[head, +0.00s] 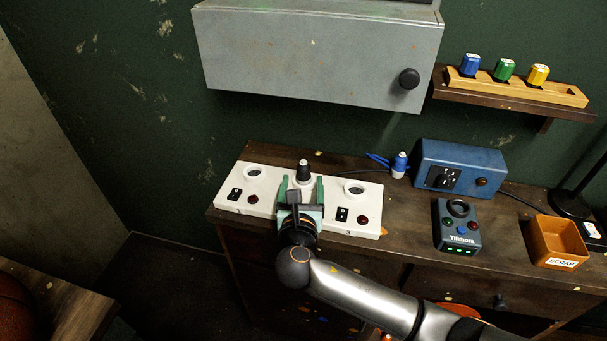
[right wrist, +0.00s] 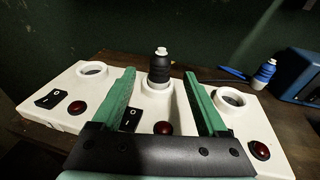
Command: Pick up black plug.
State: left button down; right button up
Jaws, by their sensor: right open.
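The black plug (head: 303,170) stands upright in the middle socket of the white panel (head: 265,183). It has a pale tip. In the right wrist view the black plug (right wrist: 160,68) shows between and beyond the two green fingers. My right gripper (head: 301,184) is over the middle of the panel, open, with one finger on each side of the plug's line. In the right wrist view the right gripper (right wrist: 158,88) has nothing between its fingers. The fingers look apart from the plug. My left gripper is not in view.
Empty round sockets flank the plug, with switches and red lamps below. A blue plug (head: 399,165), blue box (head: 460,168), dark control box (head: 457,226) and orange scrap bin (head: 557,242) stand to the right. A grey cabinet (head: 315,60) hangs above, beside a shelf with colored plugs (head: 504,70).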

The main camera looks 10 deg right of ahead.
aim_at(303, 173)
jog(key=x, duration=0.4)
jog(key=shift+w, duration=0.2)
jog(key=shift+c, duration=0.2)
grip_shut()
